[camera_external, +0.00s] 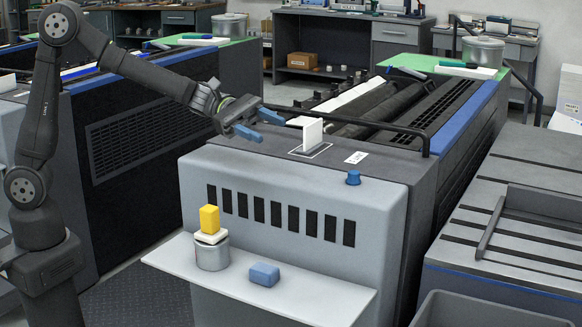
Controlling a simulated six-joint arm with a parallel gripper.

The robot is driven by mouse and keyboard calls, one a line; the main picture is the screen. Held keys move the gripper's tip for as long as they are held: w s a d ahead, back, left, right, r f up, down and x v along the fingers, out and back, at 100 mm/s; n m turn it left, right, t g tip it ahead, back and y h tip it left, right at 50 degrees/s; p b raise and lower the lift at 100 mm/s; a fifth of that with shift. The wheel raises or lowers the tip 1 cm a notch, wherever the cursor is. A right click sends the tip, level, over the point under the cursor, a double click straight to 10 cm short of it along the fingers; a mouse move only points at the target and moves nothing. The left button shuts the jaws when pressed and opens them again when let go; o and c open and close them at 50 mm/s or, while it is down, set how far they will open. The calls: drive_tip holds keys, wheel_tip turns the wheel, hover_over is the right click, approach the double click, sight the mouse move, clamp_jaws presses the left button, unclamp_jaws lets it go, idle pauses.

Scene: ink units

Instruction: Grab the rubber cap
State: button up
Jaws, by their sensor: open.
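A small blue cap-shaped piece (353,178), which looks like the rubber cap, stands on the front top edge of the grey machine (290,172). My gripper (260,125) has blue fingers that are spread apart with nothing between them. It hangs over the left part of the machine top, to the left of the blue cap and farther back. The gripper is clearly apart from the cap. Nothing hides the cap.
An upright white plate (311,135) stands on the machine top between gripper and cap. A black rail (375,127) runs behind. The front shelf (325,290) holds a metal can (212,256) topped by a yellow block (209,219), and a blue block (265,274).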

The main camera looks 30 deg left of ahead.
drive_tip(key=d+f+m+g+y, duration=0.1)
drive_tip(key=d+f+m+y, duration=0.2)
drive_tip(key=m, duration=0.5)
drive_tip(key=m+t+y, duration=0.8)
drive_tip(key=m, duration=0.7)
approach(353, 172)
drive_tip(key=x, duration=0.3)
drive_tip(key=shift+s+d+f, duration=0.15)
drive_tip(key=shift+d+f, duration=0.05)
drive_tip(key=shift+d, duration=0.1)
drive_tip(key=shift+x, duration=2.65)
drive_tip(key=shift+a, duration=0.2)
drive_tip(key=c, duration=1)
